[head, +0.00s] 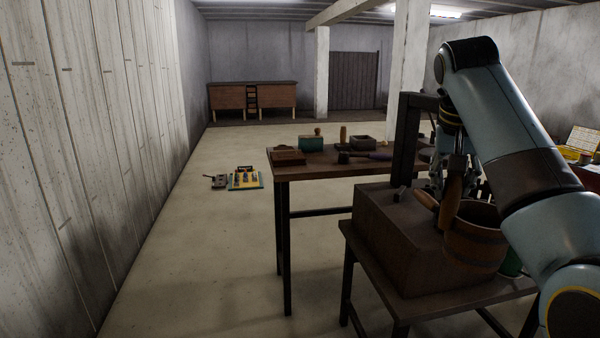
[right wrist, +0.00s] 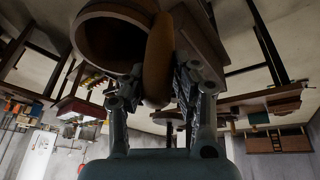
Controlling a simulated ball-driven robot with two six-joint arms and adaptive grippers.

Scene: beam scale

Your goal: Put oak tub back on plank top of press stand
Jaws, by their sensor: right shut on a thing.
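The oak tub (head: 476,240) is a round wooden bucket with dark bands and a tall upright stave handle (head: 452,186). My right gripper (head: 449,180) is shut on this handle, partly hidden behind it. In the right wrist view the tub's open mouth (right wrist: 108,42) shows, with the handle (right wrist: 159,58) between the fingers of the right gripper (right wrist: 158,88). The press stand's plank top (head: 415,308) is a dark surface in the near right. The tub is over or beside its right part; I cannot tell whether it touches. My left gripper is out of view.
A large brown block (head: 395,235) stands on the plank top, left of the tub. A dark upright post (head: 405,140) rises behind it. Behind is a workbench (head: 335,170) with several tools and boxes. A toy-like yellow-blue set (head: 246,180) lies on the floor.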

